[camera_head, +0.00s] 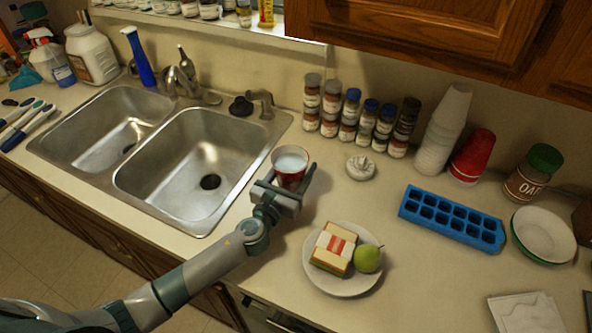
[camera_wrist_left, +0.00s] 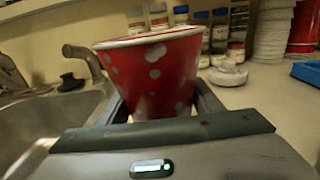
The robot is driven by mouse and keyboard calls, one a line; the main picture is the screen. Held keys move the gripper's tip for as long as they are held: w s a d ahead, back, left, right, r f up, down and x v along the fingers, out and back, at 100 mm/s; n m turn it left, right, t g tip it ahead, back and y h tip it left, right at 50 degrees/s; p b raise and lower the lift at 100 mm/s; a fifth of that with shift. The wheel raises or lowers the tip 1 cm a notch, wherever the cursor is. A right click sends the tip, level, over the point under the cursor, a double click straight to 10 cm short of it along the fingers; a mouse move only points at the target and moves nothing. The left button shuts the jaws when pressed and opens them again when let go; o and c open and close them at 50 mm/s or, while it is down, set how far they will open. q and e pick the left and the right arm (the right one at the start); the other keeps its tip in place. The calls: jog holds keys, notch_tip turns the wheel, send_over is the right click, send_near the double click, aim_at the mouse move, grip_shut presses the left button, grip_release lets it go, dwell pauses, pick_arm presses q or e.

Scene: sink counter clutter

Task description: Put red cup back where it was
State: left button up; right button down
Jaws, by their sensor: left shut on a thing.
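A red cup with white spots and a white inside (camera_head: 290,166) is upright at the right edge of the sink. My left gripper (camera_head: 285,185) is shut on it, one finger on each side. The cup also shows large in the left wrist view (camera_wrist_left: 152,72), between the two fingers. I cannot tell whether its base touches the counter. Other red cups, stacked and tilted (camera_head: 473,156), stand at the back right beside a stack of white cups (camera_head: 444,132). My right gripper is not in view.
Spice jars (camera_head: 349,115) line the wall, with a small white object (camera_head: 360,168) in front. A plate (camera_head: 318,277) with a sandwich and a green fruit is right of my arm. A blue ice tray (camera_head: 451,218) lies farther right. The double sink (camera_head: 183,215) is at left.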

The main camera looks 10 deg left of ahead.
pick_arm(q)
jog(key=shift+f, duration=0.7)
jog(key=shift+f, duration=0.2)
jog(key=o, duration=1)
jog(key=shift+r, duration=0.1)
jog(key=shift+r, duration=0.15)
